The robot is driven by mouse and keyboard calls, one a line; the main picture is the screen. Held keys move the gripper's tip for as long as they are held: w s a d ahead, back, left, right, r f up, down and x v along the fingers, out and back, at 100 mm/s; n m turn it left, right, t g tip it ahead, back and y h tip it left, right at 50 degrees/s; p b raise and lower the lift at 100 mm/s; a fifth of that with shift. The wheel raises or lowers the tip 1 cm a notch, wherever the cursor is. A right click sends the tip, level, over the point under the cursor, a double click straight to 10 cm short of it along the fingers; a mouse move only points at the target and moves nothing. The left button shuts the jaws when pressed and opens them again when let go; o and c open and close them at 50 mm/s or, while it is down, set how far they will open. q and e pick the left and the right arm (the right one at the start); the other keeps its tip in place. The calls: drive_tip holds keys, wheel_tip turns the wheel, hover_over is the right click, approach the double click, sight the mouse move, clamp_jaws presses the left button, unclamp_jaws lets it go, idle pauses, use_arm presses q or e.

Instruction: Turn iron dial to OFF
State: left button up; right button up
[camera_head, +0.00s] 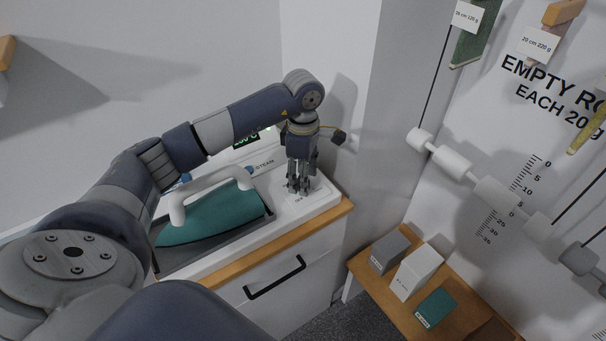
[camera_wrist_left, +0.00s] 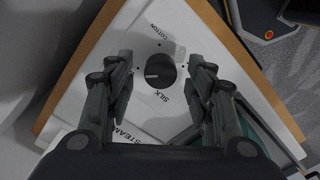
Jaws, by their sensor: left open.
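The teal iron (camera_head: 215,215) with its white handle rests on a dark plate of the white station (camera_head: 318,198) in the head view. My left gripper (camera_head: 299,188) points down over the station's right end and hides the dial there. In the left wrist view, the round dark dial (camera_wrist_left: 160,68) lies between the two open fingers of my left gripper (camera_wrist_left: 165,69), with a gap on each side. The words COTTON, SILK and STEAM are printed on the white panel around it. My right gripper is not in view.
A lit green display (camera_head: 245,141) stands behind the iron. The station sits on a wood-topped white cabinet (camera_head: 280,285) against the wall. At right, a low wooden shelf (camera_head: 390,305) holds several small boxes, and weights hang on a scale wall.

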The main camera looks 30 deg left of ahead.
use_arm(q)
drive_tip(key=shift+f, duration=0.5)
drive_tip(key=shift+c, duration=0.3)
drive_tip(key=c, duration=1)
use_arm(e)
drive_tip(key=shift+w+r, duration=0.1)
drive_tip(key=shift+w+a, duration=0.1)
